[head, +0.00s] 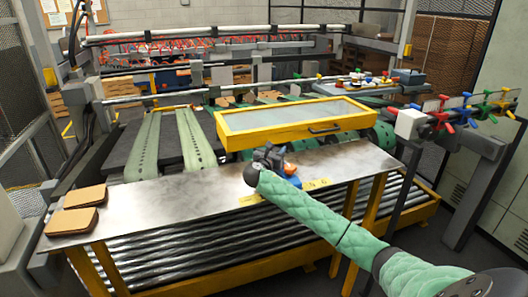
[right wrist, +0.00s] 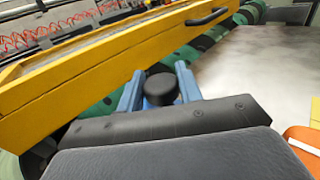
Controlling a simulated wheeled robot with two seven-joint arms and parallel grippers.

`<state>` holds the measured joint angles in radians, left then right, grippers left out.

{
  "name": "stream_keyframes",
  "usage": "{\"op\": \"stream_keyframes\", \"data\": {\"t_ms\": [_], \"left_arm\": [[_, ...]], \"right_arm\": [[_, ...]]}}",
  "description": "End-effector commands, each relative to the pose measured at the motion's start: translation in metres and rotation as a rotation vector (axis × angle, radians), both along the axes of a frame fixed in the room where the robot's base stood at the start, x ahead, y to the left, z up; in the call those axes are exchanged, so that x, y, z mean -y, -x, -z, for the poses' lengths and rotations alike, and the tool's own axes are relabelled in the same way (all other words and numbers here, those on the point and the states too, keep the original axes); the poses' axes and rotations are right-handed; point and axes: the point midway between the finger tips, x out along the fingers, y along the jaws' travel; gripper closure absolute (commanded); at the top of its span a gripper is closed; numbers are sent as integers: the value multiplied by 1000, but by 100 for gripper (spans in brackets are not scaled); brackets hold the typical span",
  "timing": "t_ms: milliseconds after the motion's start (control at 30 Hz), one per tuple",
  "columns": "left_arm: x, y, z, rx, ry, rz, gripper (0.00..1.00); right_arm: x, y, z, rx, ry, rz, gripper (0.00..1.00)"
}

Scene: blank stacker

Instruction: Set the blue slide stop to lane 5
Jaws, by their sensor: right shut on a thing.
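My right gripper (head: 270,157) is above the grey metal table (head: 150,205), near the yellow framed window. It is shut on the blue slide stop, which is mostly hidden in the head view. In the right wrist view, a black round knob (right wrist: 160,88) stands between upright blue parts (right wrist: 130,92), in front of the dark gripper body. Yellow lane labels (head: 318,184) lie on the table's front edge, right of the gripper; the arm hides part of this row, and I cannot tell which lane the stop is at. My left gripper is not in view.
The yellow framed window (head: 295,118) stands just behind the gripper. An orange thing (right wrist: 303,140) lies close by at right in the wrist view. Brown blanks (head: 72,220) lie at the table's left end. Rollers (head: 230,240) run below; the table's middle left is clear.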

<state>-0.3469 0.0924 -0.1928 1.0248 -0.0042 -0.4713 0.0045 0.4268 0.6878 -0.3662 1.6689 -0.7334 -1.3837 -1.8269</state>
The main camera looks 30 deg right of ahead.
Motion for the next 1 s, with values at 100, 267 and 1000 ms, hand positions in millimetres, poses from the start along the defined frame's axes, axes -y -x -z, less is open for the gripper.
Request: {"op": "stream_keyframes", "data": {"t_ms": [100,267,1000], "left_arm": [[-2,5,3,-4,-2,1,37],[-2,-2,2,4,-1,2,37],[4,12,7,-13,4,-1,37]], "right_arm": [[23,6,-1,1,1,1,100],[33,8,0,0,-1,-1,100],[28,10,1,2,-1,-1,44]]}}
